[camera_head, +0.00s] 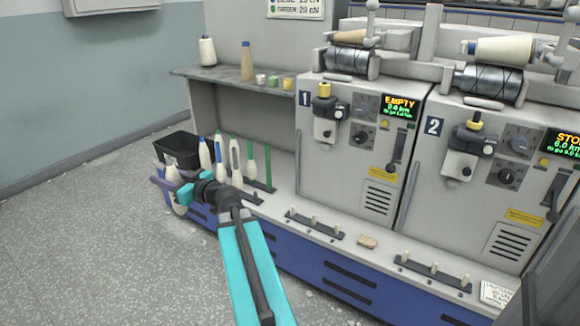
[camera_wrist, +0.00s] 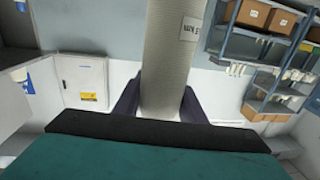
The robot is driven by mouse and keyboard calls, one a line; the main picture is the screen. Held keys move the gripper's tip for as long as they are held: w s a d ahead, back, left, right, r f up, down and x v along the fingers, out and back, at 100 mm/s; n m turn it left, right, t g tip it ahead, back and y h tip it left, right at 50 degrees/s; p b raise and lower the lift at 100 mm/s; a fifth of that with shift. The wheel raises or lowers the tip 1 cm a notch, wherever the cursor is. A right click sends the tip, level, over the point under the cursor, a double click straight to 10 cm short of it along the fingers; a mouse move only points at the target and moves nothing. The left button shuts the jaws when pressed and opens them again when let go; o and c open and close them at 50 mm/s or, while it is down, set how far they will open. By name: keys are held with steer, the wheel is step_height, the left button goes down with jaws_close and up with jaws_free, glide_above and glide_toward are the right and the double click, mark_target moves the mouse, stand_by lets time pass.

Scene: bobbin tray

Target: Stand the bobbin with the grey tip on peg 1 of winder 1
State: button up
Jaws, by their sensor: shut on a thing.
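My gripper (camera_head: 168,184) is at the left end of the machine's low shelf. Its purple fingers are shut on a pale, slim bobbin (camera_head: 178,204), which hangs beyond the shelf's front edge. In the wrist view the bobbin (camera_wrist: 165,70) runs upright between both fingers; its tip is out of that frame, and I cannot make out the tip colour in the head view. Winder 1 (camera_head: 345,170) carries a "1" plate and a display reading EMPTY. In front of it a dark strip (camera_head: 330,234) bears short pale pegs, all bare. I see no peg numbers.
A black bin (camera_head: 180,150) is behind. Winder 2 (camera_head: 480,190) has its own peg strip (camera_head: 445,281). A small tan block (camera_head: 367,242) lies between the strips.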

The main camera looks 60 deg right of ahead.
steer(key=s+d+f+m+g+h+b, duration=0.1)
steer(key=s+d+m+h, duration=0.3)
steer(key=d, duration=0.7)
steer(key=s+d+f+m+h, duration=0.1)
steer(key=s+d+m+h, duration=0.15)
steer(key=d+h, duration=0.6)
steer(key=s+d+f+m+g+h, duration=0.2)
steer(key=s+d+f+g, duration=0.1)
steer(key=s+d, duration=0.4)
steer(key=s+d+f+m+g+h, duration=0.2)
steer(key=s+d, duration=0.6)
steer(key=d, duration=0.5)
steer(key=shift+s+f+m+g+b, duration=0.3)
steer(key=shift+f+m+g+b, duration=0.2)
steer(key=shift+m, duration=0.25)
steer(key=shift+f, duration=0.25)
step_height(320, 180, down, 5)
steer(key=b, duration=0.6)
steer(key=shift+f, duration=0.2)
